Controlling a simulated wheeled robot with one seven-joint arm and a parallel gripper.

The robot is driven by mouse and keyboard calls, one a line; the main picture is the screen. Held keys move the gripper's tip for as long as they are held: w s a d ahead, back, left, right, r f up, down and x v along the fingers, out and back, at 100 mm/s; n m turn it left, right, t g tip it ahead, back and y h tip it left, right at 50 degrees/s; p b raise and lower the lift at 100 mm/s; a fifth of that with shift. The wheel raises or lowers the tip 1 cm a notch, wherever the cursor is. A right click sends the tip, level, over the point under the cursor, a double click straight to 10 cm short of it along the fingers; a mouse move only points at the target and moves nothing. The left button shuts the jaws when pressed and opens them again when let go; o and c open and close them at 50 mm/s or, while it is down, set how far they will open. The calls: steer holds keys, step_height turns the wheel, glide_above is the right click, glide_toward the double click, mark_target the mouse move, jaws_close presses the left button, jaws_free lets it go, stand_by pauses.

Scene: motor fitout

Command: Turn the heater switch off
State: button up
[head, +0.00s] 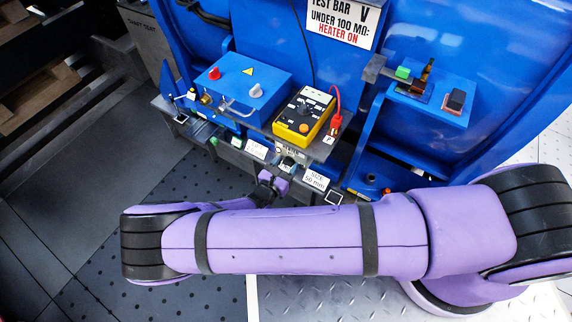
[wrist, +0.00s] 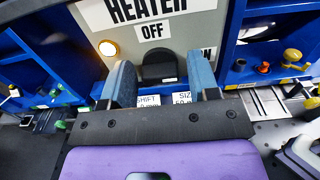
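The heater panel (wrist: 185,18) is a grey plate in the wrist view, lettered "HEATER" with an "OFF" label below. The black heater switch (wrist: 158,66) sits under the "OFF" label. Another label to the right is partly hidden by a finger; only an "N" shows. A round lamp (wrist: 108,48) left of the switch glows warm. My gripper (wrist: 160,78) is open, with one blue-grey finger on each side of the switch; contact cannot be told. In the head view my gripper (head: 272,182) is small and partly hidden below the bench's front edge.
A blue box with knobs (head: 240,88) and a yellow meter (head: 304,113) stand on the bench above. A blue side shelf (head: 425,125) is at the right. In the wrist view, blue walls flank the panel, with colored knobs (wrist: 292,55) at the right.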

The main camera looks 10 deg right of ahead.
steer(key=c, duration=0.7)
steer(key=shift+n, duration=0.4)
steer(key=n, duration=0.3)
steer(key=shift+n, duration=0.4)
steer(key=n, duration=1.3)
steer(key=shift+f, duration=0.1)
steer(key=shift+n, duration=0.3)
